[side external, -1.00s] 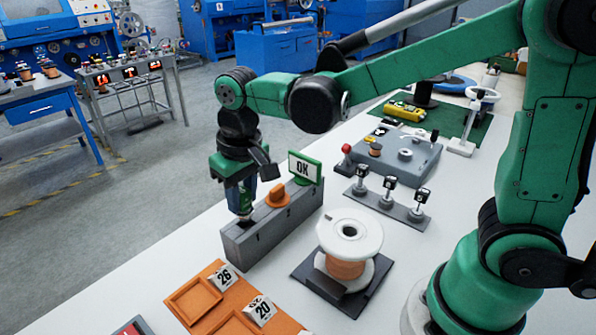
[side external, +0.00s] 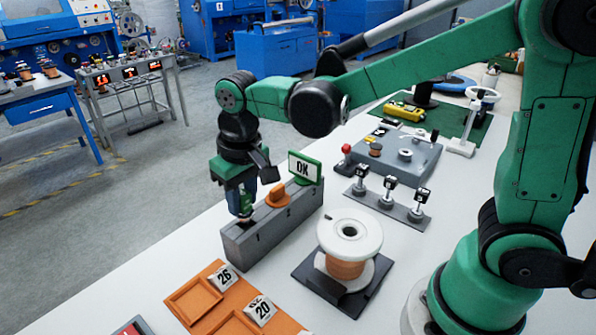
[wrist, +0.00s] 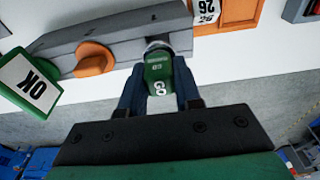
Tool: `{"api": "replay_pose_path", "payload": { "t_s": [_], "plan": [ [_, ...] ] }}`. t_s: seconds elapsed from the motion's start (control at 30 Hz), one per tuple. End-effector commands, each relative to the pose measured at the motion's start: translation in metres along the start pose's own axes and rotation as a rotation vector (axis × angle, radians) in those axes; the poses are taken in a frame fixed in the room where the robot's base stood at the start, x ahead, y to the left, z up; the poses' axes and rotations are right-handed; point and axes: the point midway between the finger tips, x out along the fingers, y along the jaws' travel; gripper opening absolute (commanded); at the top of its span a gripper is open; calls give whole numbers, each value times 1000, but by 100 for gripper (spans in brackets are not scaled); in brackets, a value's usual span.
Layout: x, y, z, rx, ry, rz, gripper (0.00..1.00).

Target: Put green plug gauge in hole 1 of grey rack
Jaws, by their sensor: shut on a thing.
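The green plug gauge (wrist: 158,68), marked "GO", is between my gripper's fingers in the wrist view, and my gripper (side external: 243,202) is shut on it. In the side view the gauge (side external: 246,203) stands about upright at the near left end of the grey rack (side external: 262,242). Its lower end meets the rack's top there; how deep it sits in a hole cannot be told. The rack also shows in the wrist view (wrist: 110,40). An orange plug (side external: 277,196) sits in the rack's middle. A green-framed "OK" sign (side external: 304,168) stands at its far end.
A white spool with copper wire (side external: 348,245) stands on a dark base right of the rack. Orange trays with number tags 26 (side external: 224,277) and 20 (side external: 261,311) lie in front. A row of small clamps (side external: 388,197) stands behind the spool. White table shows between them.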

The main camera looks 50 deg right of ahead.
Motion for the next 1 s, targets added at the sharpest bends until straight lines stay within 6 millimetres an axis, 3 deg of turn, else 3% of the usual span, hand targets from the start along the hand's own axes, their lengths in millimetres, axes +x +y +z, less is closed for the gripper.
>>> {"api": "replay_pose_path", "payload": {
  "t_s": [0.6, 1.0],
  "plan": [
    [21, 0, 2, 0, 0, 0, 0],
    [21, 0, 2, 0, 0, 0, 0]
  ]
}}
